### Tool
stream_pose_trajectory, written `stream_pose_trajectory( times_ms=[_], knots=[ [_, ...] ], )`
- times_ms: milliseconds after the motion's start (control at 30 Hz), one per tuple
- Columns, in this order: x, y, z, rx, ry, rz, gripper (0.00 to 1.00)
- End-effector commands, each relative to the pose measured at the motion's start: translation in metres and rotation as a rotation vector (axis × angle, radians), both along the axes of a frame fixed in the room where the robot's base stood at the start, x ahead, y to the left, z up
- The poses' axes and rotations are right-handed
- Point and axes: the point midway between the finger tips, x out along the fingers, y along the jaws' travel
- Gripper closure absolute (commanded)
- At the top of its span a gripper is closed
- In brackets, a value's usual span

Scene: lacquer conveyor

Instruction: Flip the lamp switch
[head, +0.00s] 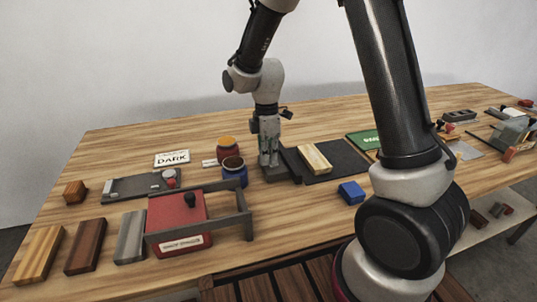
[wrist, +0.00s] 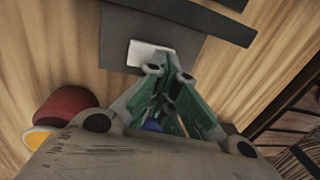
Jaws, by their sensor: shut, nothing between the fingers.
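My gripper (head: 268,160) is shut and empty, pointing down beside the dark board in the head view. Its green-sided fingers (wrist: 168,73) come together in the wrist view. Just past the fingertips, a pale rectangular piece (wrist: 150,55) sits on a grey plate (wrist: 192,47); it looks like a switch, but I cannot tell for sure. The fingertips overlap the plate in the picture; whether they touch it I cannot tell. In the head view a grey block (head: 275,174) shows at the fingertips, partly hidden by them. No lamp can be made out for certain.
A wooden bar (head: 315,158) lies on a dark board to the right. A grey frame (head: 200,226) spans a red box (head: 177,218). A "DARK" sign (head: 172,158) and a blue block (head: 351,192) are nearby.

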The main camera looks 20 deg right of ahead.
Motion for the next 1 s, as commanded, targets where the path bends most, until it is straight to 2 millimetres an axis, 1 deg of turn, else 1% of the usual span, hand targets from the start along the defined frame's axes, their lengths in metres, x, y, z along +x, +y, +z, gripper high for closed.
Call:
stream_pose_trajectory(
  times_ms=[33,100,267,533,633,767,867,1000],
  knots=[
    [-0.011,-0.001,-0.008,-0.005,0.032,-0.006,1.0],
    [-0.011,-0.001,-0.008,-0.005,0.033,-0.007,1.0],
    [-0.007,-0.001,-0.007,-0.005,0.034,-0.007,1.0],
    [0.005,-0.001,-0.005,-0.004,0.028,-0.006,1.0],
    [0.006,0.0,0.0,-0.003,0.025,-0.007,1.0],
    [0.006,0.004,0.02,-0.002,0.022,-0.006,1.0],
    [0.004,0.008,0.044,-0.002,0.022,-0.009,1.0],
    [-0.001,0.007,0.08,-0.002,0.021,-0.009,1.0]
  ],
)
